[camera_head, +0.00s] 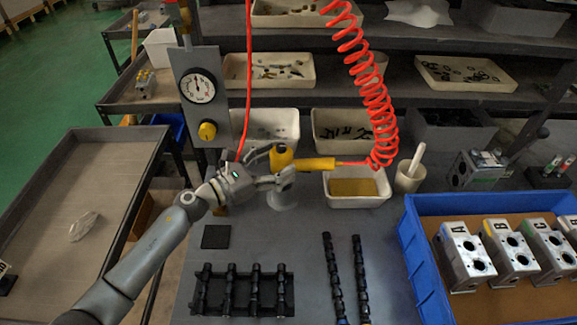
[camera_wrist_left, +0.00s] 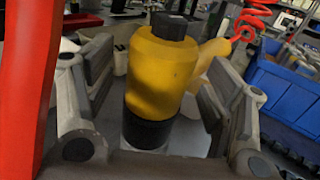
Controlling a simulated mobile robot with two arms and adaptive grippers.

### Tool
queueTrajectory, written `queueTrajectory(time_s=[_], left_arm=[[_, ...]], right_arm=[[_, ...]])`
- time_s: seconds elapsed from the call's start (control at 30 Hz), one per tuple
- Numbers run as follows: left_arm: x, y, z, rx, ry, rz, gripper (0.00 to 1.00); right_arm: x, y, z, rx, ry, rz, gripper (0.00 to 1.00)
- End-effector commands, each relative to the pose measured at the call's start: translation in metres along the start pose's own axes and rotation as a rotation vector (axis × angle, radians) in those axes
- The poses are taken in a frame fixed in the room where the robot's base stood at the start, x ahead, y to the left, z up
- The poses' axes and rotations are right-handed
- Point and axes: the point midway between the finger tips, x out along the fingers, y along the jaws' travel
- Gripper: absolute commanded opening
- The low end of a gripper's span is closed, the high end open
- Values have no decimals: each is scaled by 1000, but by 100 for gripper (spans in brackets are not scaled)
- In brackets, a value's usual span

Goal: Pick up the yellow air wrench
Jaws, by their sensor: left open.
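The yellow air wrench (camera_head: 314,164) sits upright in a pale round holder (camera_head: 283,200) on the bench in the head view, its handle pointing right to the red coiled hose. In the left wrist view the yellow wrench body (camera_wrist_left: 161,72), with black cap and black lower band, stands between the two fingers. My left gripper (camera_head: 277,168) is open around the wrench body, with a finger on each side. In the left wrist view the left gripper (camera_wrist_left: 160,110) shows gaps beside the body. My right gripper is not in view.
A red coiled hose (camera_head: 372,90) hangs above the bench. A gauge panel (camera_head: 201,95) stands behind my left arm. A cream tray (camera_head: 357,203) and a white cup with pestle (camera_head: 409,177) stand to the right. A blue crate (camera_head: 412,240) holds several valve blocks.

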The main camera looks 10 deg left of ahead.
Motion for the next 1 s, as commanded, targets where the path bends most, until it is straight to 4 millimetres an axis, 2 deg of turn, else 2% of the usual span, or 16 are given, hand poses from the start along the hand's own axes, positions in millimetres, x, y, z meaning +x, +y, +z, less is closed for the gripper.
queueTrajectory(time_s=[0.07,0.53,0.57,0.83,1.0], left_arm=[[0,0,0,0,0,0,75],[-1,0,0,0,-1,1,14],[0,1,6,2,-10,2,12],[0,2,9,4,-9,2,12],[0,2,30,8,-11,1,12]], right_arm=[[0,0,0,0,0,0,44],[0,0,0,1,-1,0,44],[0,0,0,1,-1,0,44],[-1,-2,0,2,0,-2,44],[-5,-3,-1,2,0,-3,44]])
